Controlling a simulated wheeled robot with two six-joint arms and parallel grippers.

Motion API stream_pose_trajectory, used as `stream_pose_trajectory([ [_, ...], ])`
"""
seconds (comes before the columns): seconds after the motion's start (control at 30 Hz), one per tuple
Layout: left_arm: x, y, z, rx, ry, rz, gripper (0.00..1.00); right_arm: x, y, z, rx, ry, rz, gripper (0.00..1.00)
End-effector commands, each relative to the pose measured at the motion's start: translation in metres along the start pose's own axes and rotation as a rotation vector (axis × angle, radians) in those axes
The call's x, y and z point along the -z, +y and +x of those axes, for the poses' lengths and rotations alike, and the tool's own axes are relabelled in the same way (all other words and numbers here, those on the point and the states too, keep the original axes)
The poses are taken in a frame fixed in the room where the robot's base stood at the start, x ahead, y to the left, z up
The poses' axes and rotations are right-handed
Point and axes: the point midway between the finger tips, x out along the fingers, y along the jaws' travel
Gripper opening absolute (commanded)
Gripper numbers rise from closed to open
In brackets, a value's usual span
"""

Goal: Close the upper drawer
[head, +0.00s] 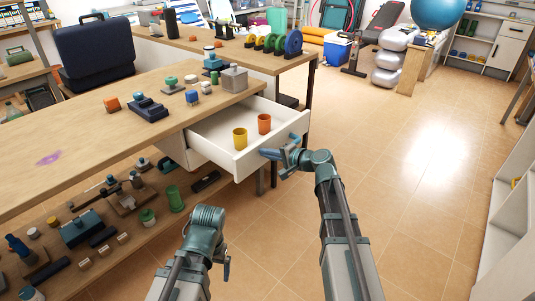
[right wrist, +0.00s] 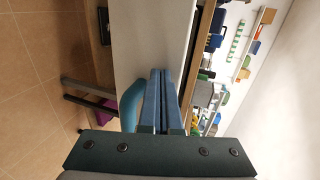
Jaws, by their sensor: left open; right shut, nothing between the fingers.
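The white upper drawer (head: 222,130) is pulled out from under the wooden worktop. A yellow cup (head: 240,138) and an orange cup (head: 264,123) stand inside it. My right gripper (head: 266,154) is at the outer face of the drawer front, and its shut blue fingers also show in the right wrist view (right wrist: 160,72) against the white panel (right wrist: 150,35). Nothing is between them; I cannot tell whether they touch the panel. My left gripper (head: 226,267) is low, in front of the lower shelf and apart from the drawer; its fingers are mostly hidden.
The worktop (head: 90,150) carries small blocks and a dark blue object (head: 148,109). A lower shelf (head: 150,230) holds several tools and blocks. A second table (head: 255,60) stands behind. The tiled floor (head: 420,180) on the right is clear up to a white shelf unit (head: 508,215).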

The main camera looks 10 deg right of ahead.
Motion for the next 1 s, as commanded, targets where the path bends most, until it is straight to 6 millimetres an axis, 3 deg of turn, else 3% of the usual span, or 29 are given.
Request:
stream_pose_trajectory([
  [0.27,0.000,0.000,0.000,0.000,0.000,0.000,0.95,0.001,-0.008,0.026,0.000,-0.002,0.000,0.00],
  [1.0,0.000,0.000,0.000,0.000,0.000,0.000,0.95,0.002,-0.067,0.213,0.000,-0.002,0.000,0.00],
])
